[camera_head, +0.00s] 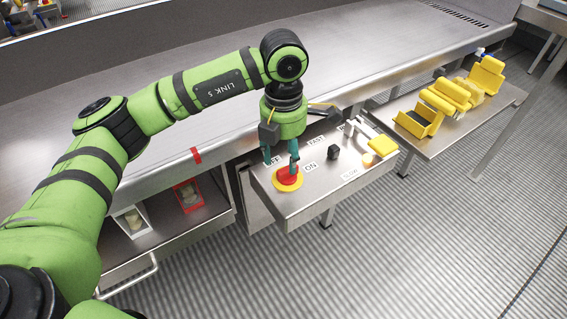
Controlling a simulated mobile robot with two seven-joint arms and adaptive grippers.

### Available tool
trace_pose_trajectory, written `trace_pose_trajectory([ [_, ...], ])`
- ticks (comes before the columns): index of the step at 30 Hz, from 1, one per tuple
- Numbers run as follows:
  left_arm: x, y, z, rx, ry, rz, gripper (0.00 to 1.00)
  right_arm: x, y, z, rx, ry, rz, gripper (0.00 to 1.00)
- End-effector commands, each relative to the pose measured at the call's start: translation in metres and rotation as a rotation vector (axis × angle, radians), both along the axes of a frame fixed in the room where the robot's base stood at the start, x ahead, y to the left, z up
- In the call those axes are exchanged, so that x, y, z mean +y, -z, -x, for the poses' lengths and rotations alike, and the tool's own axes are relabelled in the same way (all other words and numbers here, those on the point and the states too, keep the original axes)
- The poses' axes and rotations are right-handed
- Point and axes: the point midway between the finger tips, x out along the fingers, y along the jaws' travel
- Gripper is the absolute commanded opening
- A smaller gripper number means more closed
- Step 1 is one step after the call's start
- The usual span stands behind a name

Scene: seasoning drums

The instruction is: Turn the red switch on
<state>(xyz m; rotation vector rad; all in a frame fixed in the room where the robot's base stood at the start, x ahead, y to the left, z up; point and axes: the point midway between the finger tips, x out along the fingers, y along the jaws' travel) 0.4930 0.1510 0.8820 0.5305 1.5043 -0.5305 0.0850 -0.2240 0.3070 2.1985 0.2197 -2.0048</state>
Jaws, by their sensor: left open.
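The red switch (287,177) sits on a yellow round base at the near left of a small metal control panel (300,208). An ON label (310,167) lies just right of it, and an OFF label beyond it is partly covered by my gripper. My left gripper (281,160) points down over the switch, open, with its teal fingers spread. One fingertip is at the red knob; I cannot tell if it touches. My right gripper is not in view.
A black knob (333,152) and FAST and SLOW labels are on the same panel. A yellow part (383,146) is at its right end. A side table (484,122) holds several yellow pieces. A long steel counter (400,45) runs behind. Red and white containers stand on a lower shelf.

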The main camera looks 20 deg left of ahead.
Motion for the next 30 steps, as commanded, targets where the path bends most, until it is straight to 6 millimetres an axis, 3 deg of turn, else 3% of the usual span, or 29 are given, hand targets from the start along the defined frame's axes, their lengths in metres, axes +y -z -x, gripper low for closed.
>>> trace_pose_trajectory([
  [6, 0.0, -0.048, 0.0, -0.003, 0.001, 0.001, 0.52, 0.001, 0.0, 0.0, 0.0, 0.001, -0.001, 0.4],
  [12, 0.0, -0.073, 0.0, -0.001, 0.001, -0.001, 0.52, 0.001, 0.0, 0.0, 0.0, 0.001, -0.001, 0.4],
  [30, 0.0, -0.078, 0.001, 0.001, 0.001, 0.0, 0.52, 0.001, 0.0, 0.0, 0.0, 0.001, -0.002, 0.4],
])
